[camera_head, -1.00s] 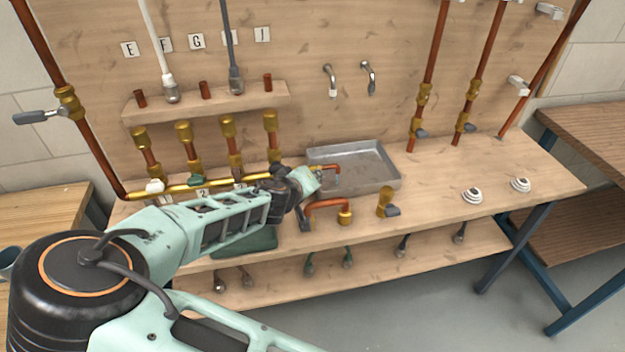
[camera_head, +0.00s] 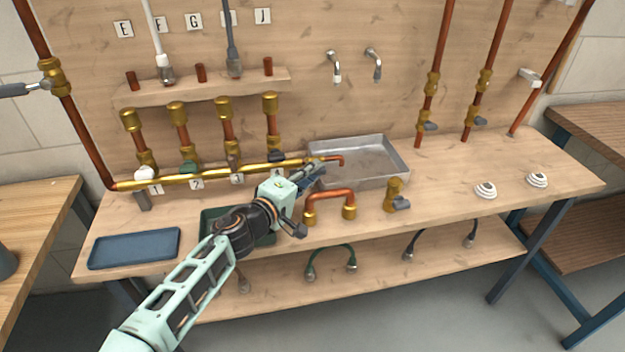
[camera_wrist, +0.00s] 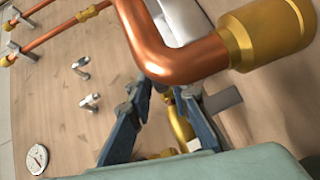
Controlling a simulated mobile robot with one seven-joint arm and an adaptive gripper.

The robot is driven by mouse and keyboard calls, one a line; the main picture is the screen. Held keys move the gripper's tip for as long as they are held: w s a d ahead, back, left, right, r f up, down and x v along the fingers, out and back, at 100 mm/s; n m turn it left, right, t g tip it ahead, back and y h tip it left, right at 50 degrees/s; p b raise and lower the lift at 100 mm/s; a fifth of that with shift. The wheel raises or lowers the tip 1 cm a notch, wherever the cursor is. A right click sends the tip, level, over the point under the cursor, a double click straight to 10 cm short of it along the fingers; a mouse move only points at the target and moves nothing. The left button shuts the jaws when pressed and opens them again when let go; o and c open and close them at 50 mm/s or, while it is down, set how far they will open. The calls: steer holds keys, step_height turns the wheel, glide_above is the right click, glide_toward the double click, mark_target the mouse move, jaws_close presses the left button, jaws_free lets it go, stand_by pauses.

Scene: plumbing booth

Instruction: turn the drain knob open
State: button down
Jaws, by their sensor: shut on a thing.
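The brass manifold pipe (camera_head: 215,173) runs along the bench, and its copper drain spout (camera_head: 338,159) ends over the metal tray (camera_head: 398,171). My gripper (camera_head: 315,168) is at the right end of this pipe, beside the tray's left edge. In the wrist view, its two blue fingers (camera_wrist: 163,95) are on either side of a small space in front of a brass fitting (camera_wrist: 179,118). My gripper is shut on the drain knob, which is mostly hidden by the fingers. How far the knob is turned cannot be told.
A copper U-shaped pipe (camera_head: 330,195) stands close in front of my gripper and fills the top of the wrist view. A brass valve (camera_head: 394,194) stands to its right. A blue tray (camera_head: 135,248) lies at the bench's left. The bench's right part is mostly clear.

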steer(key=shift+a+n+t+h+b, duration=0.1)
steer(key=shift+n+t+h+b, duration=0.2)
steer(key=shift+h+b, duration=0.1)
steer(key=c, duration=1.9)
jaws_free()
steer(key=shift+c, duration=0.2)
steer(key=o, duration=0.8)
steer(key=r, duration=0.7)
steer(key=shift+w, duration=0.3)
steer(key=shift+c, duration=0.2)
steer(key=r, duration=0.1)
steer(key=s+r, duration=0.1)
steer(key=shift+r, duration=0.4)
steer(key=c, duration=0.8)
steer(key=shift+o, duration=0.2)
steer(key=shift+w+r, duration=0.15)
